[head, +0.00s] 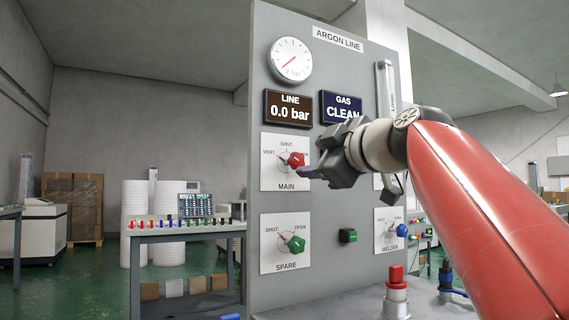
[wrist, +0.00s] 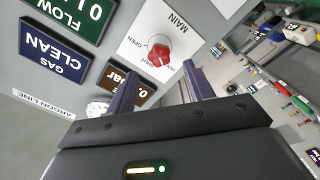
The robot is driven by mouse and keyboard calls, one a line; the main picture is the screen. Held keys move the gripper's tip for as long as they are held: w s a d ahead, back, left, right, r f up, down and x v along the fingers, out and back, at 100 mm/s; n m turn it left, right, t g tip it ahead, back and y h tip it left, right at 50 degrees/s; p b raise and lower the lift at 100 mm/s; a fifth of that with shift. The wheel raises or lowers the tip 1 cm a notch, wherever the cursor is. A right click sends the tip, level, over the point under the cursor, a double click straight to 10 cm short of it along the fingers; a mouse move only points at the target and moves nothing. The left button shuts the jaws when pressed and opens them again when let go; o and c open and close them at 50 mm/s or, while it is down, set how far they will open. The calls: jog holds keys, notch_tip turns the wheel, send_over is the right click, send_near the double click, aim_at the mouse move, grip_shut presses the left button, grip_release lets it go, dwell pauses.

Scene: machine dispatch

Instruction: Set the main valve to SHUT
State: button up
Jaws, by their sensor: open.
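The main valve is a red knob (head: 296,160) on a white plate marked MAIN, with VENT at left and SHUT at top. Its pointer appears to lie toward VENT in the head view. The red knob also shows in the wrist view (wrist: 159,55), where OPEN, SHUT and VENT are printed around it. My gripper (head: 312,170) is just in front of the plate, at the knob's right and slightly below in the head view. In the wrist view its two fingers (wrist: 160,85) are apart and empty, with the knob beyond the gap. My gripper hides the plate's right side.
The grey ARGON LINE panel (head: 340,265) carries a gauge (head: 290,59), a LINE display (head: 288,109) reading 0.0 bar and a GAS display (head: 341,109) reading CLEAN. The green SPARE knob (head: 296,244) sits below. A workbench (head: 180,231) stands left behind.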

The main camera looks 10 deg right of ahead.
aim_at(299, 160)
jog(key=p+x, duration=0.1)
jog(key=x, duration=0.6)
jog(key=shift+w+a+p, duration=0.1)
jog(key=shift+w+p, duration=0.15)
jog(key=shift+p, duration=0.15)
jog(key=shift+c, duration=0.4)
jog(key=c, duration=0.9)
jog(key=shift+m, duration=0.3)
jog(key=m+p, duration=0.1)
jog(key=m, duration=0.4)
jog(key=shift+m, duration=0.3)
jog(key=m, duration=0.5)
jog(key=shift+p, duration=0.35)
jog(key=shift+m, duration=0.4)
